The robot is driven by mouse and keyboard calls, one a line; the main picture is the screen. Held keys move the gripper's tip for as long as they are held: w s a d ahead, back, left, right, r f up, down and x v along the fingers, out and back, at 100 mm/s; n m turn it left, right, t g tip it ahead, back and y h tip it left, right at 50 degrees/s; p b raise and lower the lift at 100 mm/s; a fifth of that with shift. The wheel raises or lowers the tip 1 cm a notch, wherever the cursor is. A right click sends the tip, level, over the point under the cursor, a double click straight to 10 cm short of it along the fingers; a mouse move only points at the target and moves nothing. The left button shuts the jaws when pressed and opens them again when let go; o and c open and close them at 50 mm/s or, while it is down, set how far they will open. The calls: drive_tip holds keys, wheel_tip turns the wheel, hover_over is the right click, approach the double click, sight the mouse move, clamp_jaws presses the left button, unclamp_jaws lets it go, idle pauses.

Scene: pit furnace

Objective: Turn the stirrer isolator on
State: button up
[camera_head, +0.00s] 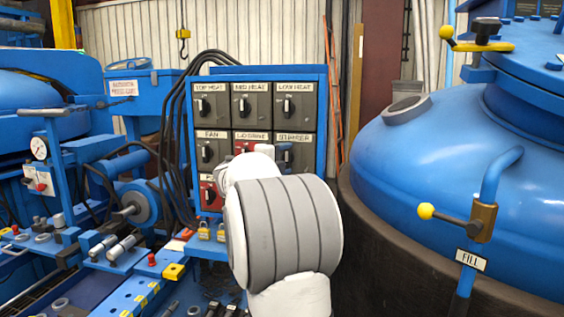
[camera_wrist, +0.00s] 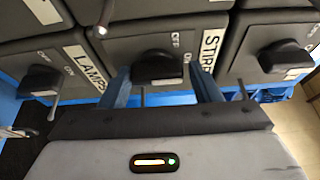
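In the head view the stirrer isolator (camera_head: 284,157) is a grey box with a dark rotary knob under a "STIRRER" label, in the panel's right column. In the wrist view a dark knob (camera_wrist: 157,66) sits on a grey box beside a partly hidden label (camera_wrist: 209,50) reading "STIR". My gripper (camera_wrist: 162,80) is open, one blue finger on each side of this knob, with gaps visible. I cannot tell whether the fingers touch it. "OFF" shows near the knob; its setting is unclear.
Neighbouring knobs sit close by, one beside the "LAMPS" label (camera_wrist: 84,64) and another at the right (camera_wrist: 288,54). The blue panel frame (camera_head: 322,110) holds several isolators. A blue furnace vessel (camera_head: 445,165) stands at the right, and cables (camera_head: 172,120) hang left.

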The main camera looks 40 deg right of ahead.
drive_tip(key=o, duration=0.3)
drive_tip(key=shift+f, duration=0.1)
drive_tip(key=p+v, duration=0.1)
drive_tip(key=v, duration=0.6)
drive_tip(key=shift+s+a, duration=0.1)
drive_tip(key=shift+a, duration=0.25)
